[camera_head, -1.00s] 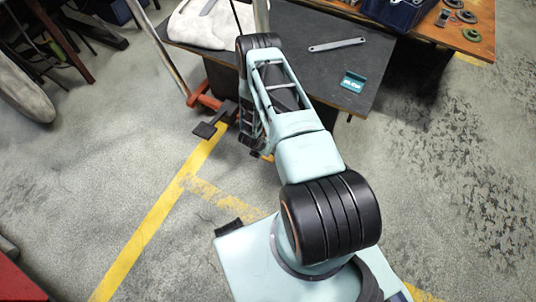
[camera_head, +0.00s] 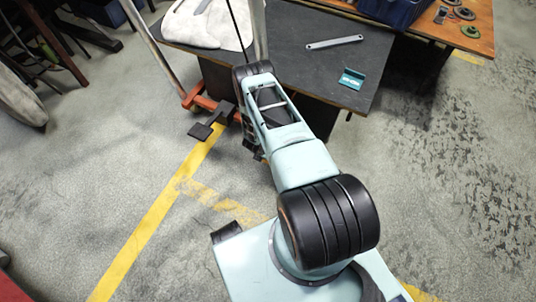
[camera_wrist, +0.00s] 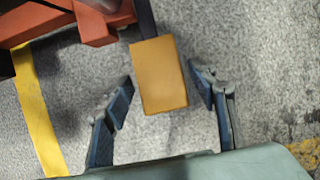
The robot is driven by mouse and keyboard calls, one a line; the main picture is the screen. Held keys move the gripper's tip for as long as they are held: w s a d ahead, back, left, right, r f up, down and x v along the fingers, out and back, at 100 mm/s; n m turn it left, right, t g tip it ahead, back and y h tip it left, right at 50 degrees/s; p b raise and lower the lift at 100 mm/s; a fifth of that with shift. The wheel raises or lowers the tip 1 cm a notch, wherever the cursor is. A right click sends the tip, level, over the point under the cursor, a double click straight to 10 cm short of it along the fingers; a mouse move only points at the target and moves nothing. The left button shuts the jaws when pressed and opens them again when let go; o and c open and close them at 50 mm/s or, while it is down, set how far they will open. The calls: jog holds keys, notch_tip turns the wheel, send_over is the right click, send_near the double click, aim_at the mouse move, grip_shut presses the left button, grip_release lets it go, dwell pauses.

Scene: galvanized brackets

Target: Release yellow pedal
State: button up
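The yellow pedal (camera_wrist: 158,75) is a flat block on a dark bar (camera_wrist: 145,20) that runs up toward a red frame in the wrist view. My gripper (camera_wrist: 162,78) is open, with one finger on each side of the pedal. A narrow gap seems to show on both sides, though contact at the fingertips is hard to rule out. In the head view my arm hides the yellow pedal and the gripper. A dark pedal (camera_head: 200,131) shows left of my arm there, joined to the red frame (camera_head: 205,103).
A dark-topped table (camera_head: 330,75) stands behind my arm, with a grey wrench (camera_head: 334,42), a teal bracket (camera_head: 351,78) and a white cloth (camera_head: 205,25) on it. A pole rises from the red frame.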

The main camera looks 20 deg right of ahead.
grip_shut()
jog(key=shift+w+d+r+g+y+b, duration=0.1)
jog(key=shift+d+r+g+y+b, duration=0.2)
jog(key=shift+b, duration=0.4)
jog(key=shift+r+y, duration=0.3)
jog(key=shift+r, duration=0.05)
jog(key=shift+o, duration=1.4)
grip_release()
jog(key=shift+a, duration=0.1)
jog(key=v, duration=1.2)
jog(key=shift+w, duration=0.2)
